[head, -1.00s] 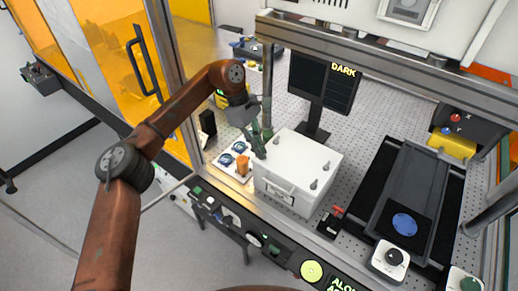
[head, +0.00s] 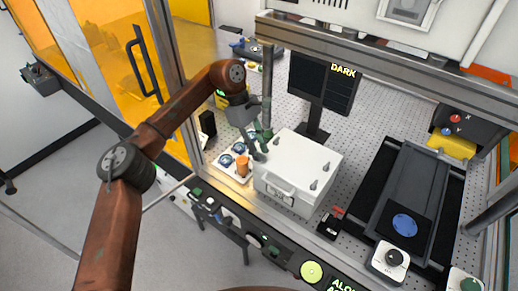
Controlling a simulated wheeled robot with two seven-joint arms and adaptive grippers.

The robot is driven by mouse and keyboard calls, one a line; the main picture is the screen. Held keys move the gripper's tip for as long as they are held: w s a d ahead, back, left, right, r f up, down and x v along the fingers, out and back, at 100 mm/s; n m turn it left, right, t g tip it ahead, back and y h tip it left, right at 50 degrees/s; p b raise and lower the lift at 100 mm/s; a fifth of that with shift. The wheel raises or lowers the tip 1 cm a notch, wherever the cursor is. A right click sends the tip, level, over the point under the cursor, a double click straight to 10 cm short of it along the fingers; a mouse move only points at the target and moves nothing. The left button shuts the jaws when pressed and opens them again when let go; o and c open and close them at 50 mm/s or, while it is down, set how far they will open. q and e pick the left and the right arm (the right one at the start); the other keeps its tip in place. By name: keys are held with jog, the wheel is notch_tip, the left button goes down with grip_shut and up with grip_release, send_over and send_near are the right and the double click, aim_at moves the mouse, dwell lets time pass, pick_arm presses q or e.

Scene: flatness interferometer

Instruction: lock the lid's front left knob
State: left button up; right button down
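The white box (head: 284,187) with a white lid (head: 302,153) stands on the perforated table in the head view, its handle on the front face. Small grey knobs show on the lid's right side, one near the front (head: 313,186) and one farther back (head: 327,166). My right gripper is out of view.
A small black-and-red item (head: 329,226) and a dark stage (head: 408,200) lie to the right.

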pick_arm(q)
notch_tip(320, 180, up, 10)
dwell(0.6)
dwell(0.4)
